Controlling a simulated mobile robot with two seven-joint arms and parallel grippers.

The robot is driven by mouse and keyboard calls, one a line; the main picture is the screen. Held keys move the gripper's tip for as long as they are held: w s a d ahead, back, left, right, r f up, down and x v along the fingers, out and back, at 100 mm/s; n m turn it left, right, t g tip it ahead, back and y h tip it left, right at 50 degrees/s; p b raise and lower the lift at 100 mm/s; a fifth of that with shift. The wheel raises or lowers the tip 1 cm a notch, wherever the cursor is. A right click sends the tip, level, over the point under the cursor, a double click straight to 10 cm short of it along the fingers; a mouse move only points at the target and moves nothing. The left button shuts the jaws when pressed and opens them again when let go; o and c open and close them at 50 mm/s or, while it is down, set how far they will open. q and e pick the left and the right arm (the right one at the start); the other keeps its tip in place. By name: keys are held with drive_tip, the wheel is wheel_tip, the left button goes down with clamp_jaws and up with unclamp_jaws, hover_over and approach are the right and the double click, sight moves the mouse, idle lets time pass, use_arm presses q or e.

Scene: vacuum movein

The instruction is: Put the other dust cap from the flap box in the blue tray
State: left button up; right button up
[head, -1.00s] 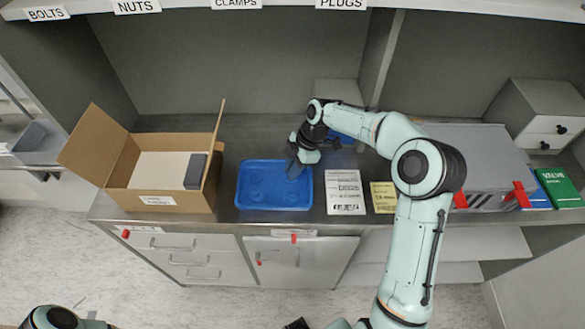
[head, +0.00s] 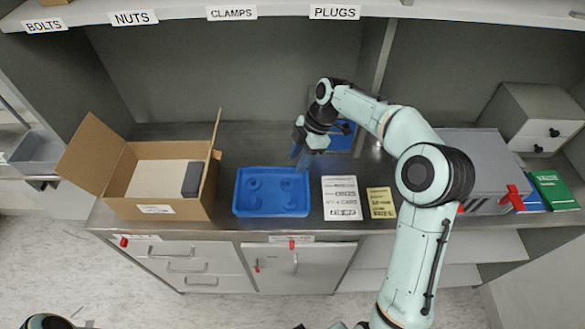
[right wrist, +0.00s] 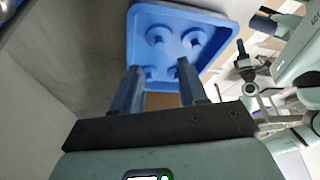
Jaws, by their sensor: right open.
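The blue tray (head: 238,206) lies on the counter, with several round blue shapes inside; I cannot tell whether any is a dust cap. It also shows in the right wrist view (right wrist: 137,48). The open cardboard flap box (head: 180,208) stands left of the tray, flaps up, with a pale surface and a dark grey block (head: 193,179) inside. I make out no dust cap in it. My right gripper (head: 301,158) is open, by the tray's back right corner. Its blue fingers (right wrist: 158,85) are apart with nothing between them. My left gripper is out of view.
A white printed card (head: 341,198) and a yellow card (head: 381,202) lie right of the tray. A blue bin (head: 341,138) is behind my right arm. A grey case (head: 465,165) and a green box (head: 555,189) stand farther right. A labelled shelf (head: 270,10) hangs above.

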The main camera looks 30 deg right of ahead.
drive_tip(key=v, duration=0.4)
drive_tip(key=shift+r, duration=0.1)
idle(0.5)
